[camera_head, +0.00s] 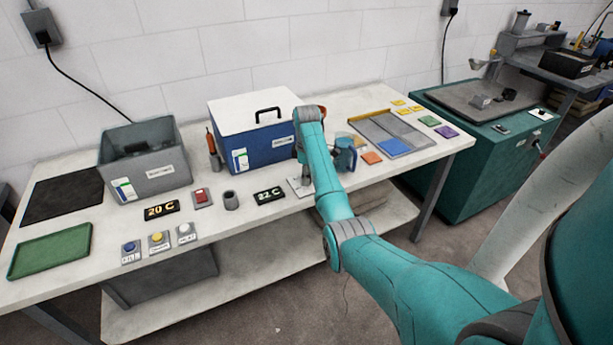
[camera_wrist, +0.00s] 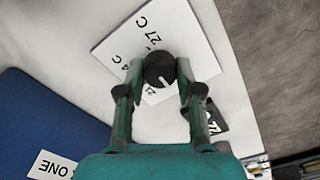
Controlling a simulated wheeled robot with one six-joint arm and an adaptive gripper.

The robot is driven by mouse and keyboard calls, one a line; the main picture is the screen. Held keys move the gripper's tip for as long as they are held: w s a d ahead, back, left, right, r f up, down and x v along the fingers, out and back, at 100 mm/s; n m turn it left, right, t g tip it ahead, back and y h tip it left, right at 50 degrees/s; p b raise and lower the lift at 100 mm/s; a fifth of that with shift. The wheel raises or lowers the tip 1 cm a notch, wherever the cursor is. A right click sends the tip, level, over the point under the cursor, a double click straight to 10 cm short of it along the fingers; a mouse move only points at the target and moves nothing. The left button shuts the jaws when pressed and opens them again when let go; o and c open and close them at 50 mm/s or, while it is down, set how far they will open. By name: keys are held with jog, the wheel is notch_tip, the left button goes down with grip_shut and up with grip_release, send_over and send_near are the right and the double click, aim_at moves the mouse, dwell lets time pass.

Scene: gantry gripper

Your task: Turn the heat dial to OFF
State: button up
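The heat dial is a round black knob (camera_wrist: 158,70) with a white pointer mark, on a white plate (camera_wrist: 120,45) printed with temperatures such as 27 C. In the wrist view the mark points toward the lower right of the picture. No OFF label can be read. My gripper (camera_wrist: 160,68) has one finger on each side of the knob, with the fingertips close to its sides. Whether they touch it is unclear. In the head view the plate (camera_head: 297,189) lies at the bench's front, and my arm hides the knob.
A blue box with a white lid (camera_head: 262,143) stands behind the plate. A grey bin (camera_head: 165,180) and several push buttons are farther left. A partitioned tray (camera_head: 375,122) is right.

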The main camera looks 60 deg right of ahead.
jog(key=o, duration=0.4)
jog(key=shift+o, duration=0.2)
